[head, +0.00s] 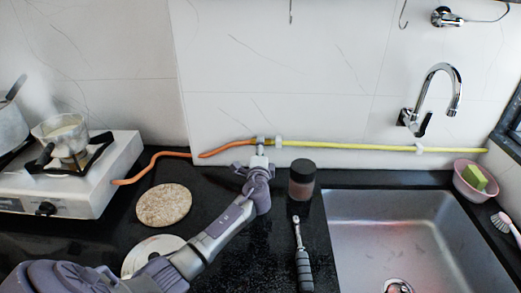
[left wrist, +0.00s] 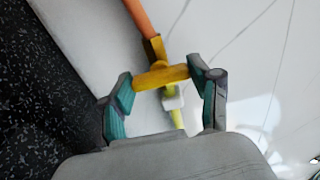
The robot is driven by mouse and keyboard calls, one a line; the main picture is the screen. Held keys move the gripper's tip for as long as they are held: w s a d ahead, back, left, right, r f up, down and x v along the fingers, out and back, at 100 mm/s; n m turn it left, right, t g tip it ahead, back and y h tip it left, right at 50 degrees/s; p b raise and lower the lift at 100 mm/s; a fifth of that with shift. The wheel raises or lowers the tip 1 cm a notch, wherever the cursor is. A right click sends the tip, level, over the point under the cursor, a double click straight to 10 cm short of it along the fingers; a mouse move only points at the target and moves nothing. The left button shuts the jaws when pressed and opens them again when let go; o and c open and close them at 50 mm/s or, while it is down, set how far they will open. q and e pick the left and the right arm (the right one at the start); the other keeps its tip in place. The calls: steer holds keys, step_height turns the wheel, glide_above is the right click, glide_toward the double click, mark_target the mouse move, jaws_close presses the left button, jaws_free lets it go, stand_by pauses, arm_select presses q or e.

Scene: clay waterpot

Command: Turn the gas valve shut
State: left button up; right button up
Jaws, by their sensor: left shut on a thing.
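The gas valve's yellow handle (left wrist: 162,77) shows in the left wrist view, lying roughly crosswise to the line of the pipe. My left gripper (left wrist: 165,86) is shut on it, with one teal-padded finger at each end of the handle. In the head view my left gripper (head: 260,158) is up at the wall, just below the pipe, and the handle is hard to make out there. The yellow gas pipe (head: 350,147) runs right from the valve, and an orange hose (head: 225,147) leaves it to the left. My right gripper is not in view.
A gas stove (head: 75,180) with a small pot (head: 62,135) stands at left. A round cork mat (head: 164,205), a dark jar (head: 302,180) and a ratchet-like tool (head: 302,255) are on the black counter. A sink (head: 410,230) with a tap (head: 430,95) is at right.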

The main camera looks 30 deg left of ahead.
arm_select(q)
steer(key=o, duration=1)
steer(key=shift+o, duration=0.7)
steer(key=v, duration=1.2)
